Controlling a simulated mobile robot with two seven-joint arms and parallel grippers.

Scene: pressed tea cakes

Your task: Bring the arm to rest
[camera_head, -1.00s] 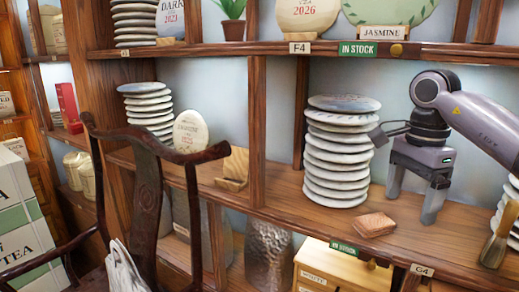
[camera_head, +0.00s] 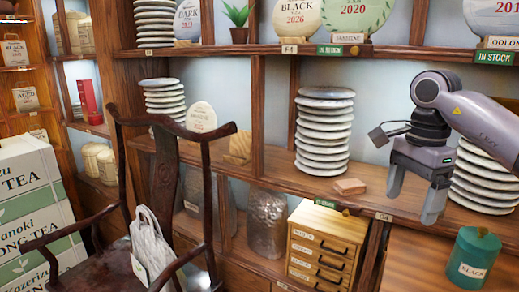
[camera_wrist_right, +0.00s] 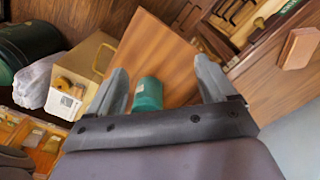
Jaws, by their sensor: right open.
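My right gripper (camera_head: 412,205) hangs fingers down at the right of the head view, with its arm coming in from the right edge. It is open and nothing is between its fingers. It appears in front of the middle shelf, between a stack of pale tea cakes (camera_head: 323,135) and another stack (camera_head: 485,180) at the right edge. In the right wrist view the two fingers (camera_wrist_right: 162,68) are spread, with a green canister (camera_wrist_right: 148,94) seen beyond them. My left gripper is not in view.
The green canister (camera_head: 473,258) stands on a wooden surface at lower right. A small wooden block (camera_head: 348,186) lies on the middle shelf. A dark wooden chair (camera_head: 165,180) stands at left. A small drawer cabinet (camera_head: 325,250) sits below the shelf.

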